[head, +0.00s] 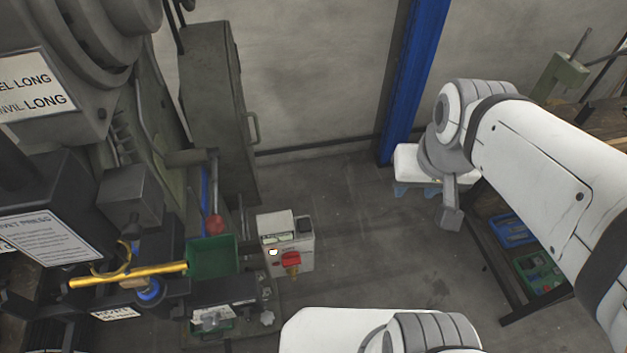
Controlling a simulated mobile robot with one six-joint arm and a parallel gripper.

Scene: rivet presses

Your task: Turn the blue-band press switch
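A pale switch box (298,235) with a red rotary switch (291,260) on its front stands low beside the press, left of centre. A dark square part sits on its upper right. A blue strip (204,190) runs up behind the press's red-ball lever. I cannot tell whether it is the blue band. My gripper (414,190) hangs well to the right of the switch box, clear of it. It has a white body and two blue fingertips that look apart, with nothing seen between them.
The large grey-green press (120,130) fills the left side, with a yellow bar (130,275) and a green bin (212,255) at its front. A blue post (413,80) stands at the back wall. A bench with blue and green trays (512,230) is at right. Floor between is clear.

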